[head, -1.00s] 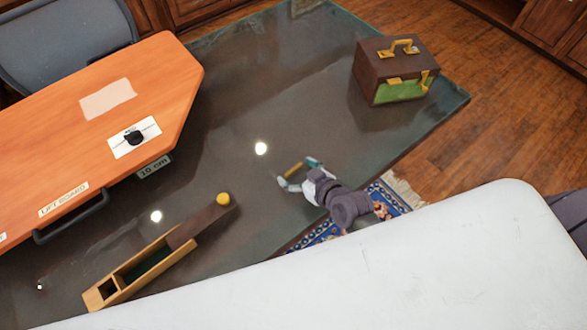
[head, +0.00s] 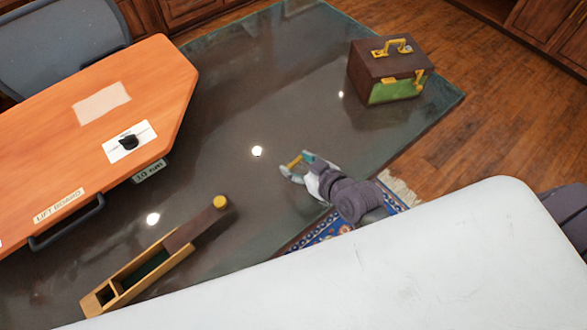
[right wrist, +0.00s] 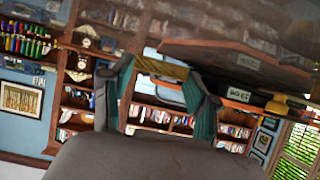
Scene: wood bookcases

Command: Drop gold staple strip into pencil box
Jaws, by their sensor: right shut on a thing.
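My right gripper (head: 296,163) is shut on the gold staple strip (head: 295,161), a short yellow bar held between its fingertips over the dark glass tabletop. In the right wrist view the strip (right wrist: 162,68) spans the gap between the two teal fingers. The pencil box (head: 150,278) is a long, narrow wooden box at the lower left, well apart from the gripper. Its brown lid (head: 196,226) with a yellow knob is slid partly off toward the upper right, leaving the compartments at the near end uncovered. My left gripper is not in view.
A brown and green case (head: 385,72) with yellow handle and clasps stands at the far right of the glass table (head: 230,100). An orange lift board (head: 85,140) with a black knob and dark handle lies at left. The glass between gripper and box is clear.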

